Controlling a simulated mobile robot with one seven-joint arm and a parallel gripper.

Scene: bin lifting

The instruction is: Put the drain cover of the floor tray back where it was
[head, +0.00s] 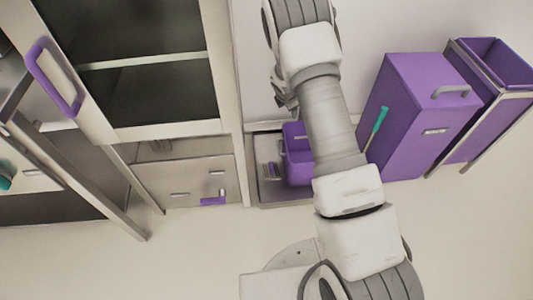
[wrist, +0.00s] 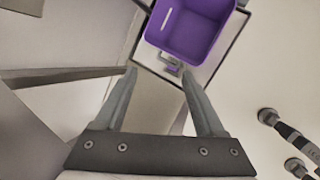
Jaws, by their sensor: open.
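The floor tray (head: 283,203) is a shallow, dark-floored tray with a pale rim, low against the wall; it also shows in the wrist view (wrist: 208,78). A purple bin (head: 297,168) stands in it, also at the top of the wrist view (wrist: 188,30). A small grey and purple item (head: 270,171) lies left of the bin; I cannot tell whether it is the drain cover. A small grey part (wrist: 171,66) shows beside the bin, beyond my fingertips. My gripper (wrist: 159,72) is open, with nothing visible between its fingers. My arm hides part of the tray in the head view.
A tall purple cabinet (head: 415,115) with a grey handle and a teal-handled tool (head: 377,127) stand right of the tray. A purple open-topped bin (head: 497,62) is farther right. Drawers (head: 185,178) with a small purple piece (head: 213,198) are left. The front floor is clear.

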